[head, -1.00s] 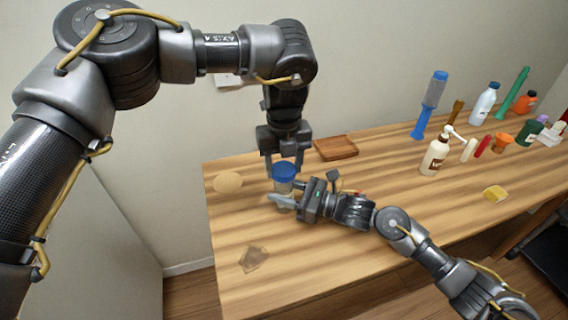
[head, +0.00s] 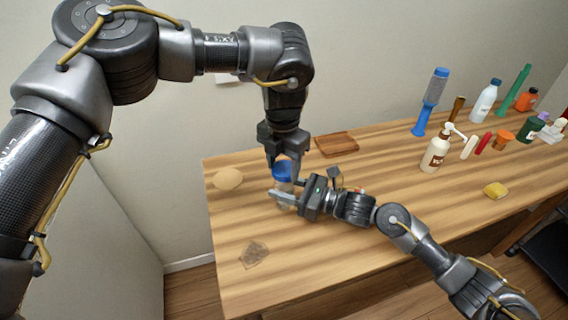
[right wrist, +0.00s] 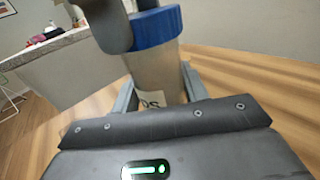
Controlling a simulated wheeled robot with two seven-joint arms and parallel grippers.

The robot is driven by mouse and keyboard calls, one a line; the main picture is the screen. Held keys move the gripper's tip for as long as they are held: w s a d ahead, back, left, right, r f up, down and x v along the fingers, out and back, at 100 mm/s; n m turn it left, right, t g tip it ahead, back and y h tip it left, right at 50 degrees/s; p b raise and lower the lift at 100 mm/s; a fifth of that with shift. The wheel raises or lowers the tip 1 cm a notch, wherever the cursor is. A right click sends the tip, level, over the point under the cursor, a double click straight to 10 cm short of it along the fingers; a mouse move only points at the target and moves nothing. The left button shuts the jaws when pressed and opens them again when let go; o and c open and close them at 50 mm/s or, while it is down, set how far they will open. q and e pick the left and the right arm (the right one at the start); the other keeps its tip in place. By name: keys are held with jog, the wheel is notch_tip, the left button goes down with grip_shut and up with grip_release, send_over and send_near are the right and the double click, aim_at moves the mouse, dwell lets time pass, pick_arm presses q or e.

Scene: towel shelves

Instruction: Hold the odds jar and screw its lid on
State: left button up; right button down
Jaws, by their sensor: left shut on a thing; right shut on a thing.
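The odds jar (right wrist: 157,78) is a clear jar with a pale label, standing upright near the left end of the table. My right gripper (head: 283,193) is shut around the jar's body from the right side. The blue lid (head: 281,171) sits at the jar's top; it also shows in the right wrist view (right wrist: 156,27). I cannot tell how tightly it is seated. My left gripper (head: 284,158) points down from above and is shut on the lid. Its fingers hide part of the lid in both views.
A wooden tray (head: 337,144) lies behind the jar.

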pick_arm(q)
jog(key=m, duration=0.8)
jog(key=shift+w, duration=0.1)
jog(key=m, duration=0.5)
jog(key=shift+w, duration=0.1)
jog(key=m, duration=0.8)
jog(key=shift+w, duration=0.1)
jog(key=m, duration=0.7)
jog(key=shift+d+m, duration=0.15)
jog(key=shift+m, duration=0.25)
jog(key=o, duration=0.9)
jog(key=shift+o, duration=0.2)
